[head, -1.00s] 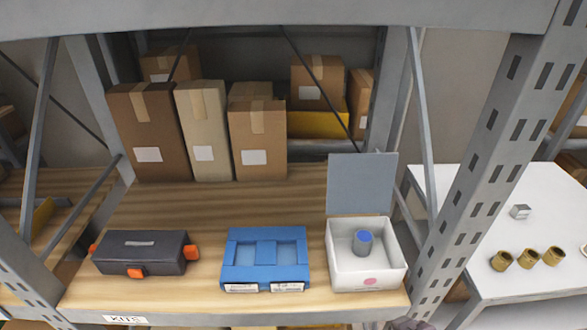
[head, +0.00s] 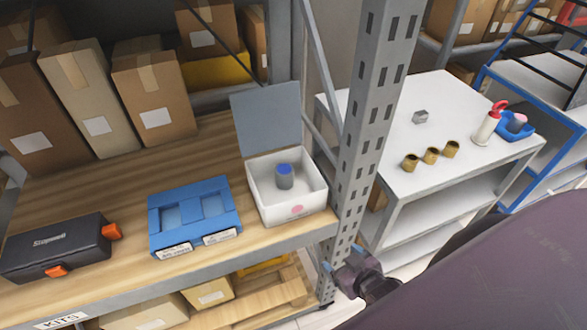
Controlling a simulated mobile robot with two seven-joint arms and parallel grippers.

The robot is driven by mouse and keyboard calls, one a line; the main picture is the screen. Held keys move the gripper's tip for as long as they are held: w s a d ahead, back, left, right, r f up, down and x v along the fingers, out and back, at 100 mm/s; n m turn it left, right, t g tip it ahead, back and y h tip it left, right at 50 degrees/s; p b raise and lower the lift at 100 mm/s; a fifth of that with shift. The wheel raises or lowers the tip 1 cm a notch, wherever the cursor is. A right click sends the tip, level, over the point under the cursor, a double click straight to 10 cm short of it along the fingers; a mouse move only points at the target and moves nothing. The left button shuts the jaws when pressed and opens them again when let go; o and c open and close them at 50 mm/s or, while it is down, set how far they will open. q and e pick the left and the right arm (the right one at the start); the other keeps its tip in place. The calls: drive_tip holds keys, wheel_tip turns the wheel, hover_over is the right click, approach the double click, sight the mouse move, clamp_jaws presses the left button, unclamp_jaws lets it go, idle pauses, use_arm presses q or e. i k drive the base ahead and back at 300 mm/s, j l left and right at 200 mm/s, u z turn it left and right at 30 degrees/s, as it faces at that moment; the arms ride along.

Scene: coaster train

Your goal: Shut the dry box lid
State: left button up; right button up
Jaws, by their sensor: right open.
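The dry box (head: 262,206) is a white open-topped box near the right front corner of the wooden shelf. Its grey lid (head: 267,122) stands upright, open, at the box's back edge. A grey cylinder with a blue top (head: 285,176) stands inside the box, and a pink round mark is on its front wall. My right gripper (head: 340,272) is in front of and below the shelf edge, near the metal post, apart from the box. It is open and I see nothing in it. My left gripper is not in view.
A blue case (head: 195,216) and a dark toolbox with orange latches (head: 58,250) lie left of the box. The slotted post (head: 372,120) rises close to its right. Cardboard boxes (head: 152,98) stand behind. A white table (head: 385,150) with brass fittings is at right.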

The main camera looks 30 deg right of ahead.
sight(267, 119)
drive_tip(key=k+z, duration=0.1)
drive_tip(key=z, duration=0.7)
